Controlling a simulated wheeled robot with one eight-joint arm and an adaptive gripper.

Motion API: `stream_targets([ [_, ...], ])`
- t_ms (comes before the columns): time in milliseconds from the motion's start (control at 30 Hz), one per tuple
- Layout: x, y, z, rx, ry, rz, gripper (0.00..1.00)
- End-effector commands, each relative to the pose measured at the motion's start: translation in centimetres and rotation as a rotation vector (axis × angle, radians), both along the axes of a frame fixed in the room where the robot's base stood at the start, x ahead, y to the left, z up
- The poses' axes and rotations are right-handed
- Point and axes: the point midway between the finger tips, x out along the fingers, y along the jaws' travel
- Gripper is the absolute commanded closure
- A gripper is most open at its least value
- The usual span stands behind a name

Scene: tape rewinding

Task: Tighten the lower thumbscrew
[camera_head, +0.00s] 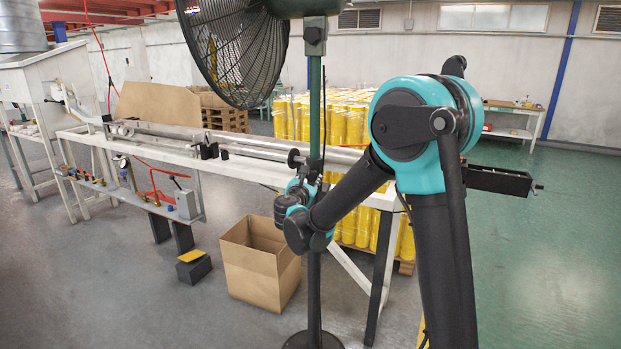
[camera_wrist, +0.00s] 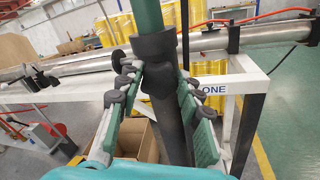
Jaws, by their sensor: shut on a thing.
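The fan stand's pole is green above (camera_head: 315,105) and black below (camera_head: 314,270), standing upright on a round base. In the wrist view, a dark collar (camera_wrist: 153,45) joins the two parts. Just below it, the lower thumbscrew (camera_wrist: 160,80) shows as a dark knob facing me, between my fingers. In the head view, my gripper (camera_head: 303,186) is at the pole; the thumbscrew cannot be made out there.
A white bench (camera_head: 260,172) with long metal pipes runs behind the pole. An open cardboard box (camera_head: 258,275) stands on the floor left of it. Yellow rolls (camera_head: 345,122) are stacked behind. The green floor at right (camera_head: 550,230) is clear.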

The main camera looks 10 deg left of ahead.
Motion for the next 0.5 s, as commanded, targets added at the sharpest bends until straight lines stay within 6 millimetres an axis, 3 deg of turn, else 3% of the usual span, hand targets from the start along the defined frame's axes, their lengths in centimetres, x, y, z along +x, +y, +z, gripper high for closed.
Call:
stream_targets([
  [500,-0.06,-0.20,-0.17,0.485,-0.067,-0.001,0.93],
])
